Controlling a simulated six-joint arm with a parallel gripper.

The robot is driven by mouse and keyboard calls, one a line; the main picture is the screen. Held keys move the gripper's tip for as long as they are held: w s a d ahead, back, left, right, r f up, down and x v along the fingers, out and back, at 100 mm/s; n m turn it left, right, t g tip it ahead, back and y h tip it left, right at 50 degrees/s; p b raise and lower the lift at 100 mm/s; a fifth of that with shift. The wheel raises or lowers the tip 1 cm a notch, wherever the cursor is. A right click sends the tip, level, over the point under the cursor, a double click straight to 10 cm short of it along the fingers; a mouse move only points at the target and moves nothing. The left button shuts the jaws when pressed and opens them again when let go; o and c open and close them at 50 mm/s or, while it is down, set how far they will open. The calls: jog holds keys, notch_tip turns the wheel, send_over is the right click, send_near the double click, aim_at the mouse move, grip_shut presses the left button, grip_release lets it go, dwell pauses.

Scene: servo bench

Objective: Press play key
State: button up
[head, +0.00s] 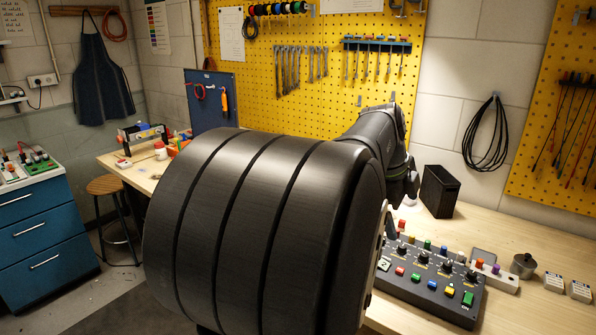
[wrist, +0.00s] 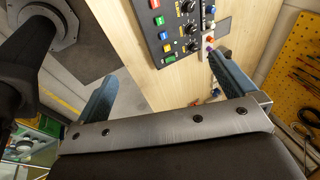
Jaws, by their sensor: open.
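A dark control panel (head: 425,283) lies on the bench at the right in the head view, with a row of coloured keys, including a green key (head: 467,298) at its right end and a pale key with a green mark (head: 384,265) at its left end. I cannot read which key is the play key. In the wrist view the panel (wrist: 175,28) is at the top, beyond the fingertips, partly cut off. My gripper (wrist: 164,68) is open and empty, its two fingers wide apart over bare wood. In the head view my arm hides the gripper.
A black box (head: 438,191) stands behind the panel. A pale strip with coloured knobs (head: 497,275), a metal pot (head: 523,265) and small white boxes (head: 554,282) are nearby. The bench top (head: 535,315) is clear at the front right.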

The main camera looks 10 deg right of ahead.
grip_shut()
dwell(1.5)
